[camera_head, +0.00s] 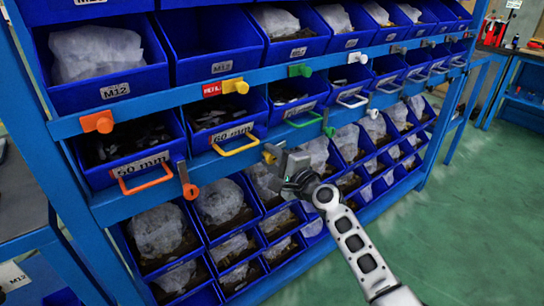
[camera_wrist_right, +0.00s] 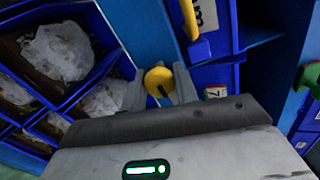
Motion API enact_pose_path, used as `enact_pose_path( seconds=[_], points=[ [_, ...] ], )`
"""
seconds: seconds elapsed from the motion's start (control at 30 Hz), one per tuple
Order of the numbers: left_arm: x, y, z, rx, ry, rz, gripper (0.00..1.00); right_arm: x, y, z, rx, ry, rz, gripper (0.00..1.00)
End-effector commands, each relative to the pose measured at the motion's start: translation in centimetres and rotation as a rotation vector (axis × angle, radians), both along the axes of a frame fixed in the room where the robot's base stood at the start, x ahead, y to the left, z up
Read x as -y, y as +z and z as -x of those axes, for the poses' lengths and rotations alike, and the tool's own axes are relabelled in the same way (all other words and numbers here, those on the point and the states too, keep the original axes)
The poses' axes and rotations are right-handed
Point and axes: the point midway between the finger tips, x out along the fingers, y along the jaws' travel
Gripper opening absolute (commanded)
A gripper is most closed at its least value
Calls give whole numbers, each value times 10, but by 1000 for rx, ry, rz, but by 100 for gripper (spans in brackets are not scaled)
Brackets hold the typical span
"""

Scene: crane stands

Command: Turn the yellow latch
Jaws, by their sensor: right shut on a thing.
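The yellow latch (camera_head: 269,154) sits on the blue rail of the rack in the head view, below and right of the yellow handle (camera_head: 236,145). My right gripper (camera_head: 275,158) reaches it from the right and is shut on it. In the right wrist view the latch's round yellow knob (camera_wrist_right: 158,79) with a dark slot sits between the two grey fingertips. The yellow handle also shows above it (camera_wrist_right: 188,16). Another yellow latch (camera_head: 236,86) is on the upper rail. My left gripper is not in view.
An orange latch (camera_head: 188,180) and a green latch (camera_head: 328,126) sit on the same rail at either side. An orange handle (camera_head: 145,180) and a green handle (camera_head: 304,119) stick out from nearby bins. Blue bins with bagged parts fill the rack. Green floor (camera_head: 440,220) is clear at right.

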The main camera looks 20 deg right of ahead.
Motion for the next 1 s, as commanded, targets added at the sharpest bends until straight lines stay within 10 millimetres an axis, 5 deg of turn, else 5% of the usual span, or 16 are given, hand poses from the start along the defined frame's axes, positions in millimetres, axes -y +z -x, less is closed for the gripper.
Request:
enact_pose_path(
  seconds=[0.7, 0.73, 0.8, 1.0],
  points=[
    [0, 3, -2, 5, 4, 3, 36, 0, -2, 1, -30, 2, -75, 7],
    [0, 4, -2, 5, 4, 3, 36, 0, -2, 1, -30, 2, -75, 33],
    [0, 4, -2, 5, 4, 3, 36, 0, -2, 1, -30, 2, -74, 52],
    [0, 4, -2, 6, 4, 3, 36, 0, -1, 0, -29, 0, -74, 52]
  ],
)
